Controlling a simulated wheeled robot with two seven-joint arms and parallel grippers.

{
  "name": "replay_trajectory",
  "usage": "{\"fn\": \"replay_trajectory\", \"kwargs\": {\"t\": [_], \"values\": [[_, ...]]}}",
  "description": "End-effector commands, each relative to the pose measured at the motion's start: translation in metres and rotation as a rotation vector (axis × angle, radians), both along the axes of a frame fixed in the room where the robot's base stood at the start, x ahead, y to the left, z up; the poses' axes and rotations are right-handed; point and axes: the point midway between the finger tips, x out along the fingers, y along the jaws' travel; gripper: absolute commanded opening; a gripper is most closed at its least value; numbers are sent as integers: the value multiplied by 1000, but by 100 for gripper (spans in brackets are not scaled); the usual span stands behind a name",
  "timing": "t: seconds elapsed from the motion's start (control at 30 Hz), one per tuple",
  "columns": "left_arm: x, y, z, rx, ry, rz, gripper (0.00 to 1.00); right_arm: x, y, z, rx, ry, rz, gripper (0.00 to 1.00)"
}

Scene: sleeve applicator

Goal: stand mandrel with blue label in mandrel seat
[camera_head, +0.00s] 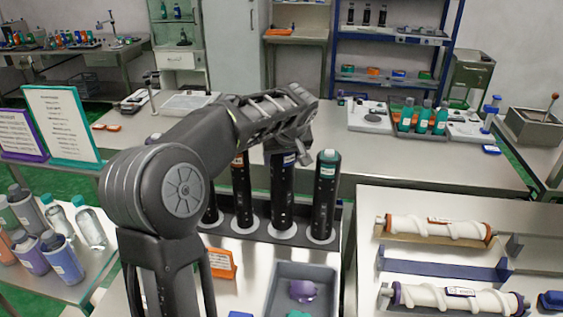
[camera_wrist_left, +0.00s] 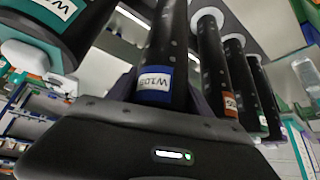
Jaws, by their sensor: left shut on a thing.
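The mandrel with the blue label (camera_head: 281,200) is a black, dotted upright cylinder in a dark rack (camera_head: 262,227), its foot at a white ring. My left gripper (camera_head: 289,148) is at its top and shut on it, partly hidden by my arm. In the left wrist view its blue label (camera_wrist_left: 155,84) shows between the fingers. Mandrels with an orange label (camera_head: 241,192) and a teal label (camera_head: 326,195) stand on either side. Another mandrel at the left end is mostly hidden by my arm. I cannot tell which fixture is the mandrel seat. My right gripper is out of view.
A grey tray (camera_head: 328,272) with small parts lies in front of the rack. White rollers (camera_head: 436,229) lie on the right table. On the bench behind stand a white fixture plate (camera_head: 369,116) and teal bottles (camera_head: 422,117). The bench just behind the rack is mostly clear.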

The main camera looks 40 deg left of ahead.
Motion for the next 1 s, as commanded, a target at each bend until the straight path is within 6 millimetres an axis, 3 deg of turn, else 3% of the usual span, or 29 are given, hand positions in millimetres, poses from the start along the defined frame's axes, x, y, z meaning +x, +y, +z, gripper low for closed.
{"fn": "replay_trajectory", "kwargs": {"t": [0.13,0.53,0.57,0.8,1.0], "values": [[0,0,-14,0,-2,0,0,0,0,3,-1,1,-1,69],[1,0,-20,1,-4,1,0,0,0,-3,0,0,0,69],[0,0,-19,-1,-1,0,61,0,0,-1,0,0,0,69],[0,0,-19,-1,-1,0,81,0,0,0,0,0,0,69],[0,0,-19,-1,-1,0,81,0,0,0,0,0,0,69]]}}
